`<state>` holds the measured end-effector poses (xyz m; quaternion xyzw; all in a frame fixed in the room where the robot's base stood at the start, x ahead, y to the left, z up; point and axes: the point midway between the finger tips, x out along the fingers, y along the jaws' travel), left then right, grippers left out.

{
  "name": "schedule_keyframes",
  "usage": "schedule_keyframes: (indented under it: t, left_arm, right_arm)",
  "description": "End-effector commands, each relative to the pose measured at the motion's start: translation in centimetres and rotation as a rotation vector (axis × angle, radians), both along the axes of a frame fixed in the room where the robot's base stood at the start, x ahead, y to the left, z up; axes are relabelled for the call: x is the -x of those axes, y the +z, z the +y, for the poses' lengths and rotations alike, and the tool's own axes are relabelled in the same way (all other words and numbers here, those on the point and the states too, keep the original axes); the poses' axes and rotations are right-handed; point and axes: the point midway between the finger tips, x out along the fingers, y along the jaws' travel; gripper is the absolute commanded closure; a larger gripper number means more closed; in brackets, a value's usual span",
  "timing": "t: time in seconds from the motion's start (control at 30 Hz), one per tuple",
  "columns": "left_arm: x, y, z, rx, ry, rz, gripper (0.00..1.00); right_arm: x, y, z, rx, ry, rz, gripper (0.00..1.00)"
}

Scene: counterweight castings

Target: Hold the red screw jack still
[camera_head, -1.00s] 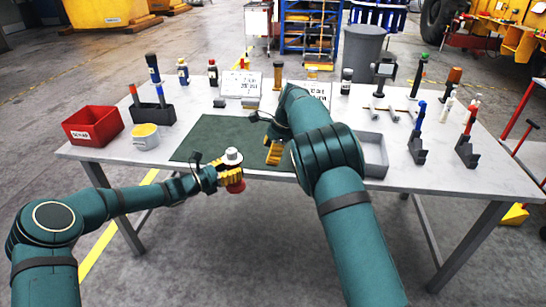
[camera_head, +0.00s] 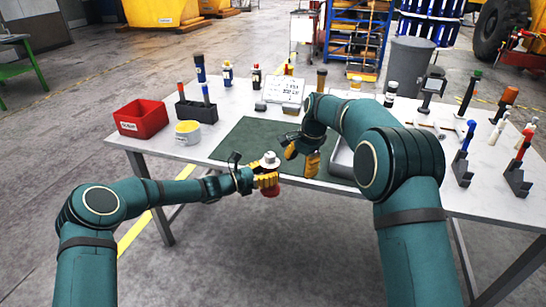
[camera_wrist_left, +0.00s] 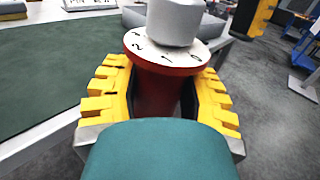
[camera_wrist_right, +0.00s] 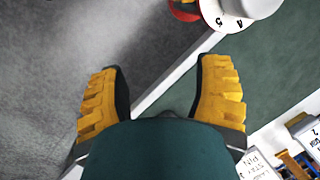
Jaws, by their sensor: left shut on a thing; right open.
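The red screw jack has a red body (camera_wrist_left: 158,90), a white marked dial and a light grey knob on top. My left gripper (camera_head: 266,180) is shut around its red body. In the left wrist view the yellow fingers (camera_wrist_left: 160,100) stand on both sides of it. The jack is upright near the table's front edge; its base is hidden. My right gripper (camera_head: 302,158) is open and empty, pointing down over the front of the green mat (camera_head: 245,140). In the right wrist view its fingers (camera_wrist_right: 162,100) are wide apart, and the jack's dial (camera_wrist_right: 222,16) shows beyond them.
A red bin (camera_head: 141,119), a yellow-white tub (camera_head: 188,132) and a dark holder stand on the left of the table. A shallow grey tray (camera_head: 342,160) lies beside my right arm. Bottles and cards line the back. Several tools stand at right. The mat's middle is clear.

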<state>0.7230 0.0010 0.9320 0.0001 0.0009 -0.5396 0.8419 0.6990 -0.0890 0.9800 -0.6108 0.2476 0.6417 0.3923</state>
Motion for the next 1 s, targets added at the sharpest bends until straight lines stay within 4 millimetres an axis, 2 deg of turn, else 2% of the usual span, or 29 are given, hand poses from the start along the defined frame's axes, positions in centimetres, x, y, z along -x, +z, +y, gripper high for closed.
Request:
schedule_keyframes:
  t: [0.3,0.5,0.6,0.77,1.0]
  left_arm:
    - [0.0,0.2,0.0,0.002,-0.001,-0.002,1.00]
    - [0.0,0.2,0.0,0.003,-0.001,-0.003,1.00]
    - [0.0,0.2,0.0,0.002,-0.001,-0.002,1.00]
    - [0.0,0.2,0.0,0.002,-0.001,-0.002,1.00]
    - [0.0,0.2,0.0,0.002,-0.001,-0.002,1.00]
  right_arm:
    - [1.4,6.5,4.8,0.184,0.698,-0.256,0.35]
    - [1.8,10.5,7.0,0.303,0.986,-0.398,0.35]
    - [1.9,11.6,7.7,0.337,1.059,-0.436,0.35]
    - [1.7,11.5,8.0,0.358,1.097,-0.454,0.35]
    - [0.3,7.9,8.3,0.357,1.096,-0.451,0.35]
